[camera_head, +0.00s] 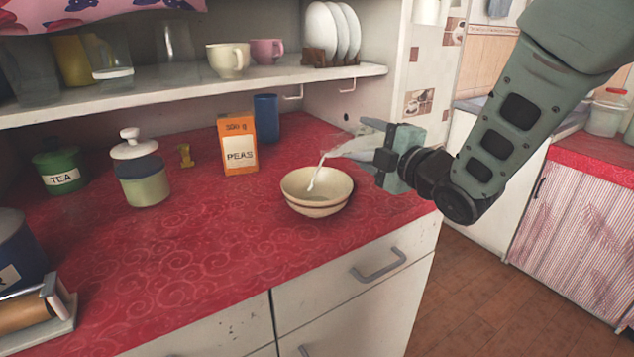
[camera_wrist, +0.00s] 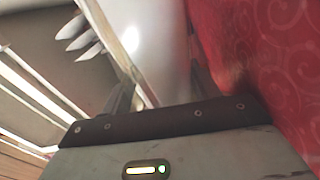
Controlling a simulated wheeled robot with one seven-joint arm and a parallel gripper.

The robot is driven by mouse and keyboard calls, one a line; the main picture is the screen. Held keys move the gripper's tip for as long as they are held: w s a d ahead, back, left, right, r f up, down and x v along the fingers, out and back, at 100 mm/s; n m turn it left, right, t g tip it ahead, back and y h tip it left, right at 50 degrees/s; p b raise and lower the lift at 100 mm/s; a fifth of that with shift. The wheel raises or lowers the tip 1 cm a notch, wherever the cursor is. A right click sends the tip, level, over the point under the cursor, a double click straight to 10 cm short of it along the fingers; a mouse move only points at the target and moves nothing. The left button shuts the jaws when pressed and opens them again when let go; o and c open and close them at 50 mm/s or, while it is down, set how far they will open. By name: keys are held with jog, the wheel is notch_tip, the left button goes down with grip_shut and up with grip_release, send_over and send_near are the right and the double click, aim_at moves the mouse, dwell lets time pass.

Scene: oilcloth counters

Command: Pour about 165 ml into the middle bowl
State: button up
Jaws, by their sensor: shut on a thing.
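A cream bowl (camera_head: 316,204) with a brown band stands upright on the red counter; it is the only bowl I see. My gripper (camera_head: 378,150) is shut on a clear vessel (camera_head: 352,148), tilted to the left above the bowl's right side. A pale whitish stream (camera_head: 318,170) runs from the vessel's lip down into the bowl. Some liquid seems to lie in the bowl, but its level is hard to read. In the wrist view the fingers (camera_wrist: 160,90) close around a pale, see-through shape; the bowl does not show there.
An orange peas box (camera_head: 238,146) and a blue cup (camera_head: 266,118) stand behind the bowl. A lidded jar (camera_head: 142,180), a small yellow figure (camera_head: 185,156) and a green tea tin (camera_head: 58,170) are left. A shelf (camera_head: 190,92) overhangs the back.

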jog(key=shift+r+n, duration=0.1)
jog(key=shift+n, duration=0.3)
jog(key=shift+w+d+b, duration=0.3)
jog(key=shift+d, duration=0.05)
dwell(0.6)
jog(key=shift+r+n, duration=0.2)
jog(key=shift+n, duration=0.5)
dwell(2.0)
jog(key=shift+f, duration=0.15)
jog(key=shift+m+p, duration=0.5)
jog(key=shift+m, duration=0.3)
jog(key=shift+w+d+f+m+b, duration=0.15)
jog(key=shift+d+f+m+b, duration=0.1)
jog(key=shift+f+m, duration=0.2)
jog(key=shift+w+d+f+m+b, duration=0.15)
jog(key=shift+d+f+m, duration=0.1)
jog(key=shift+f+m, duration=0.2)
jog(key=shift+w+d+f+m, duration=0.2)
jog(key=shift+f+m, duration=0.05)
jog(key=shift+m, duration=0.05)
jog(key=shift+s+a+r+m, duration=0.15)
jog(key=shift+r+m, duration=0.25)
jog(key=shift+r, duration=0.15)
jog(key=shift+a+r+m, duration=0.1)
jog(key=shift+r+m, duration=0.05)
jog(key=shift+m, duration=0.35)
